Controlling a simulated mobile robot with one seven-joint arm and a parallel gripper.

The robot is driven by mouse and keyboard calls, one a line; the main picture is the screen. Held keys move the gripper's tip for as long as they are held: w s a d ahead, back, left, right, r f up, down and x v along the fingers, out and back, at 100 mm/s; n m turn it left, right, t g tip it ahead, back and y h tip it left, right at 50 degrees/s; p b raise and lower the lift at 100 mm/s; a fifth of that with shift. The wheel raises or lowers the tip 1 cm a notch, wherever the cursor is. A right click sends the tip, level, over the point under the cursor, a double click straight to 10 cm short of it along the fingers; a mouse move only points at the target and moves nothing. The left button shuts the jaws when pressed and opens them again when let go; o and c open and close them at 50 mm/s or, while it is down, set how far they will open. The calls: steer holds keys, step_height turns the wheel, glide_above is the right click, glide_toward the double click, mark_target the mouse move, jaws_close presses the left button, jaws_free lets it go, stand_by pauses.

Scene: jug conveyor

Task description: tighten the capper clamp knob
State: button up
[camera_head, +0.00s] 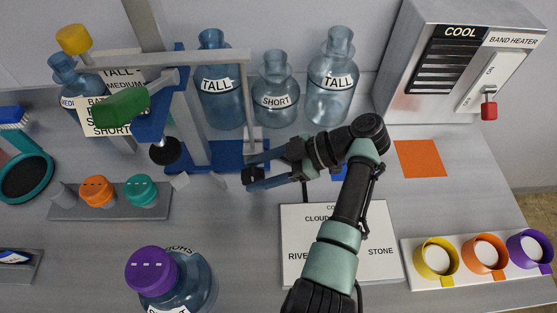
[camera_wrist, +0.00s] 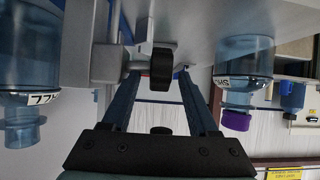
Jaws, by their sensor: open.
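The capper (camera_head: 178,90) stands left of centre in the head view, a blue frame with a green handle (camera_head: 122,104) and a round black head (camera_head: 165,151). The clamp's black knob (camera_wrist: 162,68) sits on a grey shaft beside a grey block in the wrist view. My gripper (camera_head: 247,172) reaches in from the right, low beside the capper. In the wrist view my gripper (camera_wrist: 159,78) is open, its blue fingers on either side of the knob's line. I cannot tell whether they touch it. In the head view the knob is hard to make out at the fingertips.
Clear blue jugs (camera_head: 275,90) stand behind the capper. A purple-capped jug (camera_head: 185,285) is in front. A cap rack (camera_head: 110,205) stands left. A labelled white board (camera_head: 300,245) lies under my arm, with coloured cups (camera_head: 436,257) and a heater box (camera_head: 455,60) at right.

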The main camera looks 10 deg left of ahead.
steer(key=v, duration=1.3)
steer(key=shift+p, duration=0.4)
